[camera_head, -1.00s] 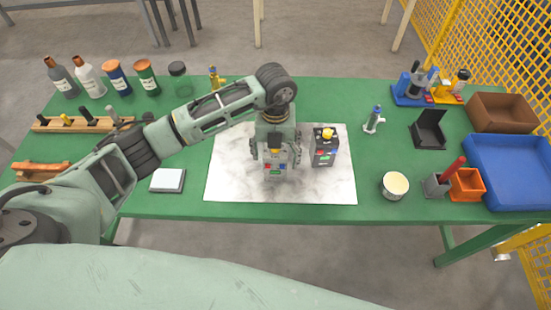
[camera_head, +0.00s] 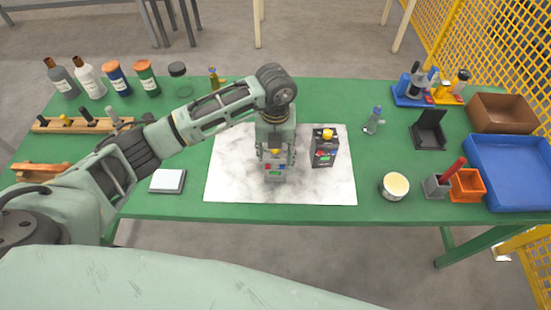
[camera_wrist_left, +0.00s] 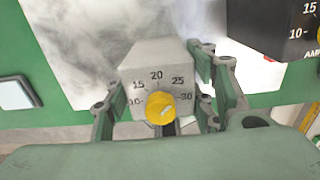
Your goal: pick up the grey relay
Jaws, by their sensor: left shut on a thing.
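The grey relay (camera_head: 275,171) stands on the white marbled mat (camera_head: 235,185), with coloured marks and a green patch on its front. In the left wrist view the grey relay (camera_wrist_left: 156,70) shows its top with a numbered scale and a yellow knob. My left gripper (camera_head: 275,158) comes down on it from above and is shut on it, one finger on each side. The left gripper (camera_wrist_left: 160,100) also shows in the left wrist view. Whether the relay still touches the mat I cannot tell. My right gripper is not in view.
A black relay (camera_head: 323,150) with a yellow knob stands close to the right of the gripper. A white tub (camera_head: 395,186), an orange box (camera_head: 467,185) and a blue tray (camera_head: 510,170) are at the right. Bottles (camera_head: 90,78) stand at the back left. The mat's front is clear.

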